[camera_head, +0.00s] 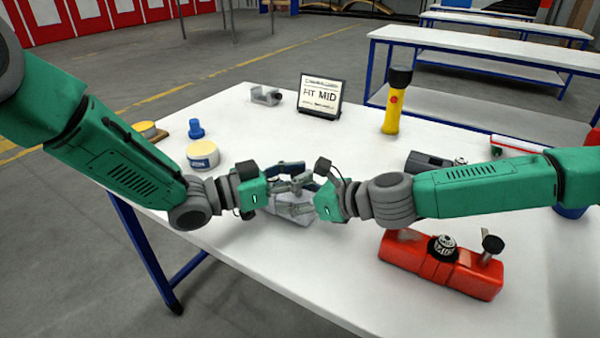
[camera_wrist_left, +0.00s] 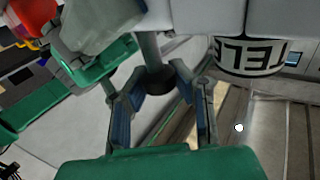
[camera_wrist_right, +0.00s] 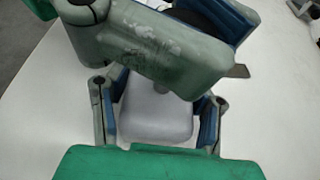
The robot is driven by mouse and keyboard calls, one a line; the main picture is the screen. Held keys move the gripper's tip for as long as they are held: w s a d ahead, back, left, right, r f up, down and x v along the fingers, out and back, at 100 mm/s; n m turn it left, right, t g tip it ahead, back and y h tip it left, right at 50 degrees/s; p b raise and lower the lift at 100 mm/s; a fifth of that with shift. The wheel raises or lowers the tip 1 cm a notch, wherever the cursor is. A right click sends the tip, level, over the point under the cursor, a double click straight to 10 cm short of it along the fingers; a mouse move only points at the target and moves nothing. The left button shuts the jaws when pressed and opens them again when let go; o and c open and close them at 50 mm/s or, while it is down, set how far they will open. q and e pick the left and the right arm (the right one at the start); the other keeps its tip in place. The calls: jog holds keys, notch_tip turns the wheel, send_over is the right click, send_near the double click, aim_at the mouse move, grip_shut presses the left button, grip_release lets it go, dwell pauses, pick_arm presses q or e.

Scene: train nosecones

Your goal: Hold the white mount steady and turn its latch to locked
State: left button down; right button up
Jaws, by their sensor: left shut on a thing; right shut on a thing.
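The white mount (camera_head: 292,213) is pale grey-white in the head view, low between my two grippers and partly hidden by them. My right gripper (camera_head: 311,185) is shut on it; in the right wrist view the mount's pale block (camera_wrist_right: 158,112) is between the fingers. My left gripper (camera_head: 293,180) is higher and its fingers nearly meet the right ones. In the left wrist view its blue-padded fingers are around the dark end of a grey post (camera_wrist_left: 152,50), which looks like the latch. The latch's exact angle cannot be told.
A red device (camera_head: 440,268) with a lettered knob lies at the right. A "FIT MID" sign (camera_head: 320,97), a grey bracket (camera_head: 264,95), a yellow torch (camera_head: 393,105), a blue piece (camera_head: 196,130) and a cream-topped can (camera_head: 202,153) stand around.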

pick_arm(q)
jog(key=n+t+y, duration=0.2)
jog(key=n+t, duration=0.1)
jog(key=t, duration=0.1)
jog(key=n+t+y, duration=0.3)
jog(key=t, duration=0.1)
jog(key=shift+s+d, duration=0.1)
jog(key=shift+s, duration=0.05)
jog(key=n+t+y, duration=0.1)
jog(key=n+y, duration=0.1)
jog(key=y, duration=0.1)
jog(key=n+t+y, duration=0.2)
jog(key=y, duration=0.1)
jog(key=shift+n+y, duration=0.4)
jog(key=shift+d+n+t+y, duration=0.1)
jog(key=shift+n+t+y, duration=0.2)
jog(key=shift+y, duration=0.1)
jog(key=c, duration=1.3)
grip_release()
jog(key=shift+s, duration=0.1)
jog(key=shift+o, duration=0.2)
jog(key=shift+a, duration=0.2)
jog(key=shift+w, duration=0.2)
